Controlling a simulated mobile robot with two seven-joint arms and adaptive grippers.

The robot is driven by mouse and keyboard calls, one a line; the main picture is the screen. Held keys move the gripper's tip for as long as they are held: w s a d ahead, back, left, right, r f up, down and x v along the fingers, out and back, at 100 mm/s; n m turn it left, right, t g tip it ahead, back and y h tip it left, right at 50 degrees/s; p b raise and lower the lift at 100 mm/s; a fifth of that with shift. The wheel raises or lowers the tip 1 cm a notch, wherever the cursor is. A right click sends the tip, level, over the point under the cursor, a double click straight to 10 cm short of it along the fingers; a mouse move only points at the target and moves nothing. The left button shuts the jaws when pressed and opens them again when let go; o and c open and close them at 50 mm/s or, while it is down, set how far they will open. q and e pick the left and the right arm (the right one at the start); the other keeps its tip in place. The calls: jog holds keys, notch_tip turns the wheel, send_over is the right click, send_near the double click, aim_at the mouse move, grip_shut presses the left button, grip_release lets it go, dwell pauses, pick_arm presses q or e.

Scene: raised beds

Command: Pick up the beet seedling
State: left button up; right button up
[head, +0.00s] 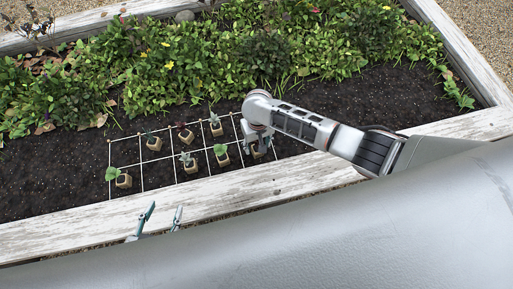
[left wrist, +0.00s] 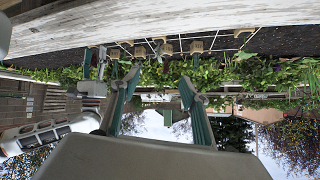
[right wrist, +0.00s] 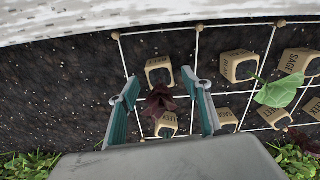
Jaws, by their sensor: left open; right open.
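A dark red-leaved seedling (right wrist: 160,101) shows in the right wrist view between the fingers of my right gripper (right wrist: 165,92), which is open. It seems to belong to the small tan pot (right wrist: 159,70) just above it; the pot's label is too small to read surely. In the head view my right gripper (head: 258,138) hangs over the right end of the grid, partly hiding a pot (head: 257,153). Another dark red seedling (head: 184,132) stands further left in the back row. My left gripper (head: 161,217) is open and empty by the bed's front board.
Several tan pots with seedlings, one green-leaved (head: 221,151), sit in a white string grid (head: 142,163) on dark soil. A weathered front board (head: 100,220) edges the bed. Dense green plants (head: 200,70) grow behind; bare soil (head: 390,95) lies right.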

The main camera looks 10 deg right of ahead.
jog(key=f, duration=0.2)
jog(key=shift+s+f+b, duration=0.35)
jog(key=shift+s+f, duration=0.05)
jog(key=shift+w+f, duration=0.25)
jog(key=shift+f, duration=0.05)
jog(key=shift+w+r, duration=0.1)
jog(key=shift+r, duration=0.15)
jog(key=c, duration=1.2)
pick_arm(q)
jog(key=shift+w+d+r, duration=0.2)
jog(key=shift+w, duration=0.15)
